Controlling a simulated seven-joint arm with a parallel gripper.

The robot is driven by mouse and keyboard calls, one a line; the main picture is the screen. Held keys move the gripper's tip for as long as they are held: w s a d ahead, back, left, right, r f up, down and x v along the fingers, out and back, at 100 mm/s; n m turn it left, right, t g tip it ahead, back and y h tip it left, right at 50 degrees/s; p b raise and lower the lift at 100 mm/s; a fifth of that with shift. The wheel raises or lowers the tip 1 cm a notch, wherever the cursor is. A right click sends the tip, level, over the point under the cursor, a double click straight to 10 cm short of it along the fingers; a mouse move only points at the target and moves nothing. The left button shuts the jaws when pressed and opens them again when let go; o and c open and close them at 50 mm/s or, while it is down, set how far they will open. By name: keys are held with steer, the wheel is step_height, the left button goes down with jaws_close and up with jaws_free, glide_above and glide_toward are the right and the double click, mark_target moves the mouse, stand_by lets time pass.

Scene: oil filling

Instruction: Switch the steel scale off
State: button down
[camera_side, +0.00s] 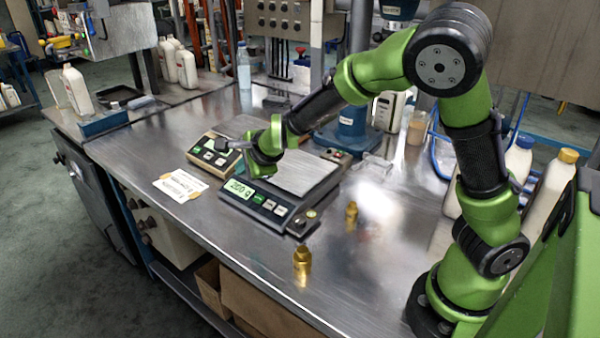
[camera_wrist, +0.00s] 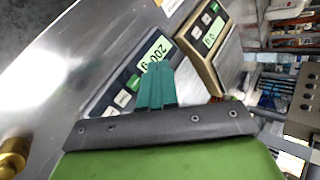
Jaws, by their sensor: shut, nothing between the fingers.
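The steel scale (camera_side: 290,217) is a dark body with a bare steel pan (camera_side: 306,172) on the bench. Its lit green display (camera_side: 239,189) reads about 200 g; a green button and white buttons sit in a row to its right. In the wrist view, the lit display (camera_wrist: 156,47) and the buttons (camera_wrist: 122,98) show beside my fingers. My gripper (camera_wrist: 157,66) is shut and empty, its teal fingertips over the panel by the display, hiding part of it. In the side view my gripper (camera_side: 262,174) is above the display end; contact cannot be told.
A brass-coloured scale (camera_side: 203,158) with its own lit display stands close behind, on the left. A paper note (camera_side: 180,185) lies in front of it. Two small brass weights (camera_side: 302,262) (camera_side: 351,213) stand on the bench. Bottles stand at the right. The front right bench is mostly clear.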

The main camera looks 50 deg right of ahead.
glide_above(259, 199)
steer(key=a, duration=0.2)
steer(key=shift+s+a+f, duration=0.1)
steer(key=shift+s+f, duration=0.05)
steer(key=shift+f, duration=0.9)
steer(key=shift+s+a+f, duration=0.1)
steer(key=shift+s+f, duration=0.05)
steer(key=shift+f, duration=0.9)
steer(key=shift+d+f, duration=0.3)
steer(key=shift+f, duration=0.65)
steer(key=shift+d+f, duration=0.25)
steer(key=shift+f, duration=0.7)
steer(key=shift+f, duration=0.1)
steer(key=shift+d+f, duration=0.15)
steer(key=shift+f, duration=0.15)
steer(key=shift+d+f, duration=0.1)
steer(key=shift+f, duration=0.3)
steer(key=shift+a+r, duration=0.25)
steer(key=shift+r, duration=0.55)
